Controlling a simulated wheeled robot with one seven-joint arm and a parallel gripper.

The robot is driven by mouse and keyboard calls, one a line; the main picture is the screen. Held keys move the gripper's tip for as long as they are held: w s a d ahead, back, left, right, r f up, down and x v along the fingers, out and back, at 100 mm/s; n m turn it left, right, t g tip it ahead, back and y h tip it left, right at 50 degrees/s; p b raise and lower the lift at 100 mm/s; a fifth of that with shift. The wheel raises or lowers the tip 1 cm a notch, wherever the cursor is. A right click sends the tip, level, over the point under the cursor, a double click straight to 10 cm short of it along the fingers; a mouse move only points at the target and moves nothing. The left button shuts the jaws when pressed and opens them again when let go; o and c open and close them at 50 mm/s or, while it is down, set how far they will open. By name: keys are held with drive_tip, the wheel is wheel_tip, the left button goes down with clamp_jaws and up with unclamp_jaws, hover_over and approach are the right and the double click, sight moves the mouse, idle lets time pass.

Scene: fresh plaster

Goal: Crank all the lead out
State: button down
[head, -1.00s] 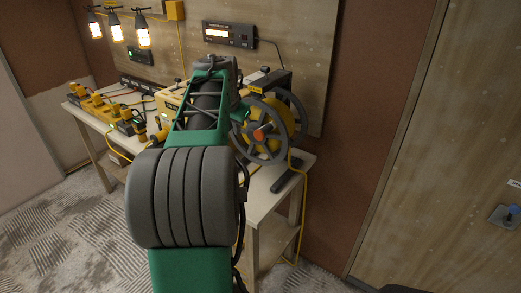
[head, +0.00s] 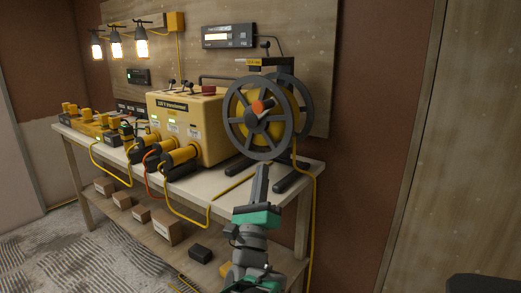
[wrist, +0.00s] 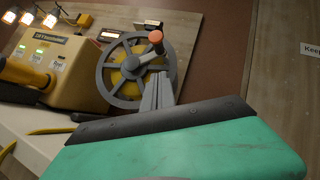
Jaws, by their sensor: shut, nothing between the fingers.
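The cable reel (head: 233,128) stands at the right end of the bench, with grey spoked flanges and a yellow drum. Its crank has an orange knob (head: 258,106), which sits upper in the wheel in the wrist view (wrist: 155,36). The yellow lead (head: 315,215) hangs from the reel's right side over the bench edge toward the floor. My gripper (head: 263,168) is shut and empty, pointing up just below the reel in the head view. In the wrist view its fingers (wrist: 160,76) lie in front of the lower right rim, below the knob and apart from it.
A yellow transformer box (head: 190,115) with plugged connectors stands left of the reel. A power strip (head: 85,118) is further left. A display (head: 229,36) is on the wall board. Small boxes (head: 167,225) sit on the lower shelf. Floor at front left is clear.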

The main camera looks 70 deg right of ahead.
drive_tip(key=w+d+r+p, duration=0.3)
drive_tip(key=d+r+p, duration=0.5)
drive_tip(key=r+p, duration=0.2)
drive_tip(key=shift+p, duration=0.9)
drive_tip(key=shift+d, duration=0.15)
